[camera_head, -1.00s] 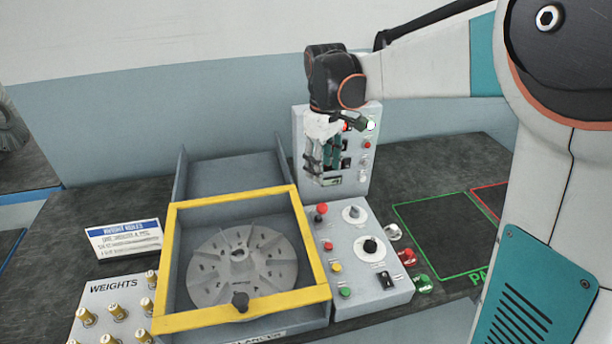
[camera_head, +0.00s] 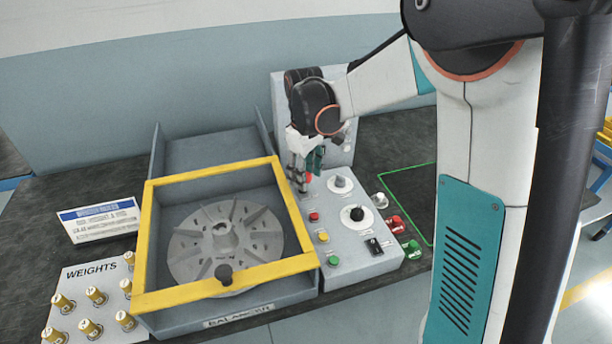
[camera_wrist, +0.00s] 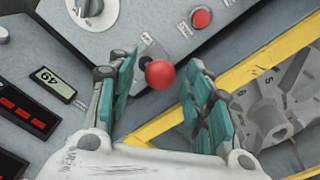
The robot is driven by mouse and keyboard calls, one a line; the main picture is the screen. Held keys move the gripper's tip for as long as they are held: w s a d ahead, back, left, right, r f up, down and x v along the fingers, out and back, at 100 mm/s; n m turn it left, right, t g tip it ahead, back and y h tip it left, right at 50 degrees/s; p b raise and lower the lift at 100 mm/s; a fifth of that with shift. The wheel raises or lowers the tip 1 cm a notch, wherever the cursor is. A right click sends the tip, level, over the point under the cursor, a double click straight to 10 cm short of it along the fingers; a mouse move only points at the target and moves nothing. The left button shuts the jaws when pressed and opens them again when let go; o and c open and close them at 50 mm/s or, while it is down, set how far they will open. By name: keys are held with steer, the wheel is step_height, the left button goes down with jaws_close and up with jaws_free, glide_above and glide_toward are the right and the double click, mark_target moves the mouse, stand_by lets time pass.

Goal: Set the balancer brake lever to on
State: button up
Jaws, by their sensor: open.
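The brake lever is a red ball knob (camera_wrist: 160,74) on a short stem, standing on the grey control panel (camera_head: 340,240). In the head view only a bit of red (camera_head: 309,177) shows beside my fingers. My gripper (camera_head: 304,180) is over the panel's upper left corner. In the wrist view its two teal-padded fingers are open, one on each side of the red ball, with gaps between ball and pads. The lever's markings are too small to read.
The balancer's yellow frame (camera_head: 215,171) stands close to the left of the lever. A dial (camera_head: 340,184), a black knob (camera_head: 357,214) and coloured buttons share the panel. The upright panel with displays (camera_wrist: 22,108) stands behind. Several weights (camera_head: 97,296) are at lower left.

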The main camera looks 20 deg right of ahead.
jaws_close()
